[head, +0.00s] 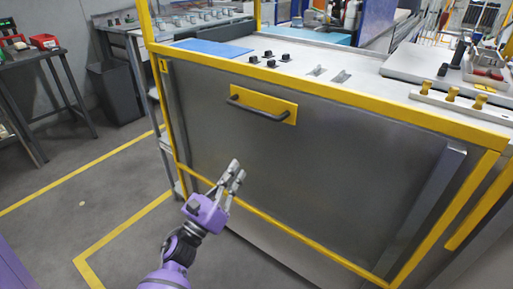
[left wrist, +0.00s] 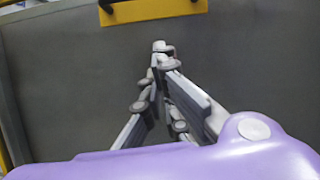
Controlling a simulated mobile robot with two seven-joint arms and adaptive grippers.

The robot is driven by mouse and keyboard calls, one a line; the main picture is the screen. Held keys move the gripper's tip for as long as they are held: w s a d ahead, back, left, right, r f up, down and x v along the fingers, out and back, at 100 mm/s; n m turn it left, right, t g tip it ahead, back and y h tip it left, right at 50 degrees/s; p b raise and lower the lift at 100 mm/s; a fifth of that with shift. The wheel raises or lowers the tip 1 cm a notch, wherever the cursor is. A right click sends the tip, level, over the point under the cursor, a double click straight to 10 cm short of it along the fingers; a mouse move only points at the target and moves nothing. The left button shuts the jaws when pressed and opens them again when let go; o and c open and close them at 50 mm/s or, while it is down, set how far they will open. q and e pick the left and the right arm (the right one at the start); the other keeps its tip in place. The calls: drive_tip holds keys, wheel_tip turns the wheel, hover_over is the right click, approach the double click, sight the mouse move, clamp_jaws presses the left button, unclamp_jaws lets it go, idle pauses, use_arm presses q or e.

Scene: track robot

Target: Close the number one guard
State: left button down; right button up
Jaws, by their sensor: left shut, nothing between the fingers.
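The number one guard is a large dark grey panel (head: 320,165) inside a yellow frame (head: 280,224). A small yellow tag with a numeral (head: 164,65) sits at the frame's upper left corner. A yellow plate (head: 264,103) with a dark bar handle (head: 257,108) is near the panel's top. The panel fills most of the left wrist view (left wrist: 245,60), with the yellow plate (left wrist: 190,8) at the top edge. My left gripper (head: 238,168) is shut and empty, in front of the panel and below the handle. Its fingertips (left wrist: 161,50) come together below the plate. My right gripper is not in view.
Above the panel is a worktop (head: 350,65) with black knobs and a blue sheet (head: 208,52). A grey sloping rail (head: 428,200) stands at the panel's right. A black bin (head: 116,92) and a dark table (head: 30,62) are at the left. The floor between is clear.

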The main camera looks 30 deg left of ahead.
use_arm(q)
drive_tip(key=m, duration=0.1)
drive_tip(key=p, duration=0.1)
approach(266, 127)
drive_tip(key=x, duration=0.5)
drive_tip(key=shift+f, duration=0.15)
drive_tip(key=r+p, duration=0.1)
drive_tip(key=s+r+p, duration=0.1)
drive_tip(key=r, duration=0.1)
drive_tip(key=shift+a+r, duration=0.15)
drive_tip(key=shift+r, duration=0.15)
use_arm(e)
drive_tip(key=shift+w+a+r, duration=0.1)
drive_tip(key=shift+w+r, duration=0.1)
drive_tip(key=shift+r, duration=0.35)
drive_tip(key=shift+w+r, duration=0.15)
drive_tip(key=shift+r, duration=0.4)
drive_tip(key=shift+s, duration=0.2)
